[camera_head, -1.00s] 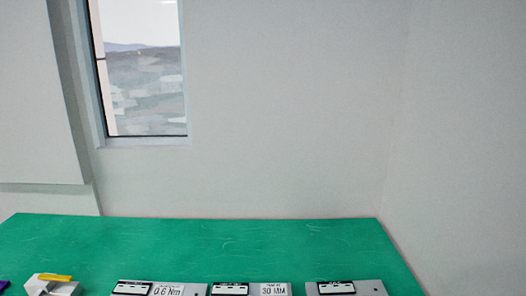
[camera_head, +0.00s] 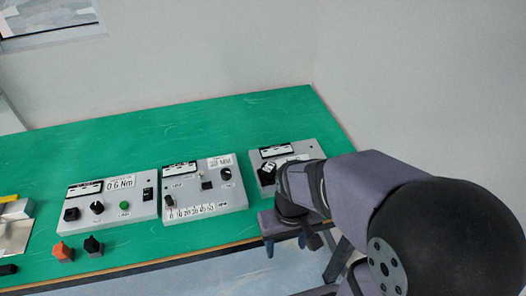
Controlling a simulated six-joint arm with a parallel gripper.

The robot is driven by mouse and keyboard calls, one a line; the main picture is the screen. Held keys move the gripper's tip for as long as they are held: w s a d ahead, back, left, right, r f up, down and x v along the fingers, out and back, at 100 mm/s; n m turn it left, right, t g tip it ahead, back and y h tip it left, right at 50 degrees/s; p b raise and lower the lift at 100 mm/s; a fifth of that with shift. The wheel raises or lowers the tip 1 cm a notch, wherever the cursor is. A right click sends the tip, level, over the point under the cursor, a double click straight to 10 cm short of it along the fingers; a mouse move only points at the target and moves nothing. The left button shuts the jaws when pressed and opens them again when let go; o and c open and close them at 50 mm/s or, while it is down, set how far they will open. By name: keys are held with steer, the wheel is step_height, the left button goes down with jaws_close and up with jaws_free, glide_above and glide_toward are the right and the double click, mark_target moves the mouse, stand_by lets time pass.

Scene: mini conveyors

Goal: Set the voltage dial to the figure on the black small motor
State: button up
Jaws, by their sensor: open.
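Three grey control boxes stand on the green table. The left box (camera_head: 146,211) has a label reading 0.6 Nm, a black knob (camera_head: 96,207) and a green button. The middle box (camera_head: 233,196) has an MM label, a slider scale and a black knob (camera_head: 225,173). The right box (camera_head: 313,147) is partly covered by my arm; a dark knob (camera_head: 267,173) shows at its left. I cannot read which dial is for voltage. A small black motor-like piece (camera_head: 93,246) sits at the front left; no figure on it is readable. My gripper (camera_head: 286,246) is open and empty, in front of the right box.
An orange piece (camera_head: 63,252) stands beside the black one. A light tray or box with a yellow item (camera_head: 9,198) is at the left edge. The table (camera_head: 215,121) is clear behind the boxes. Its front edge runs close before them.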

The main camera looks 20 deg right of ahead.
steer(key=shift+f, duration=0.1)
stand_by(0.7)
step_height(320, 180, down, 15)
steer(key=b, duration=1.5)
